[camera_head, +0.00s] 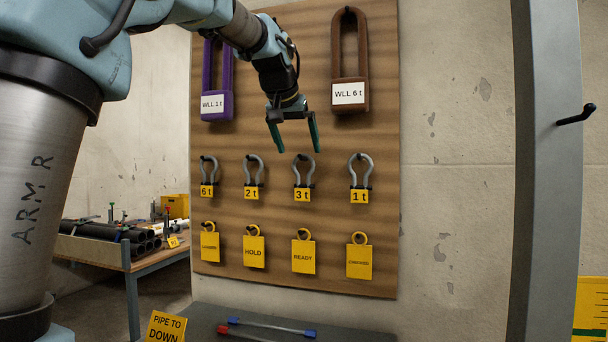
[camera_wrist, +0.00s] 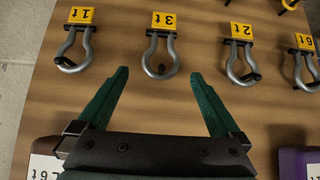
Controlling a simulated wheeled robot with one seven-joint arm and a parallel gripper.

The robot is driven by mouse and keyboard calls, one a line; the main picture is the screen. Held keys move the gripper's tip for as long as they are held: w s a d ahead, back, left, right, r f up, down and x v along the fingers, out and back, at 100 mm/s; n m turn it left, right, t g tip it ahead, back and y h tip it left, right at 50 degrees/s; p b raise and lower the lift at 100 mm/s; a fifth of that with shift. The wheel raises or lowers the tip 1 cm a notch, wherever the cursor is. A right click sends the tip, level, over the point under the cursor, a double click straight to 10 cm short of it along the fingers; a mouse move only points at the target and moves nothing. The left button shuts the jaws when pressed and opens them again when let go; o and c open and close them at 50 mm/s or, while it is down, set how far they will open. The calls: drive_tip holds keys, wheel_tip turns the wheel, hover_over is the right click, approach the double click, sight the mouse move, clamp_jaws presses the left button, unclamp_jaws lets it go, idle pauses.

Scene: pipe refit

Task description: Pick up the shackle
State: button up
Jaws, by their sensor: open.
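Several grey shackles hang in a row on pegs on a wooden board, each with a yellow tag: 6 t (camera_head: 208,163), 2 t (camera_head: 253,164), 3 t (camera_head: 303,164) and 1 t (camera_head: 360,163). My gripper (camera_head: 296,148) is open and empty, its green fingers pointing down just above the 3 t shackle. In the wrist view, which is turned over, my gripper (camera_wrist: 160,73) has its two fingertips on either side of the bow of the 3 t shackle (camera_wrist: 174,62). Contact with it is not visible. The 1 t shackle (camera_wrist: 88,52) and 2 t shackle (camera_wrist: 230,67) hang to either side.
A purple WLL 1 t sling (camera_head: 218,110) and a brown WLL 6 t sling (camera_head: 349,108) hang above the shackles. Yellow tags, including HOLD (camera_head: 254,250) and READY (camera_head: 303,256), hang below. A grey post (camera_head: 545,180) stands right. A pipe bench (camera_head: 140,265) stands left.

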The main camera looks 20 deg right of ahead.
sight(303, 164)
drive_tip(key=p+x, duration=0.1)
drive_tip(key=x, duration=0.6)
drive_tip(key=shift+w+d+f+p, duration=0.15)
drive_tip(key=shift+w+p, duration=0.15)
drive_tip(key=shift+w, duration=0.1)
drive_tip(key=c, duration=1.3)
drive_tip(key=shift+c, duration=0.5)
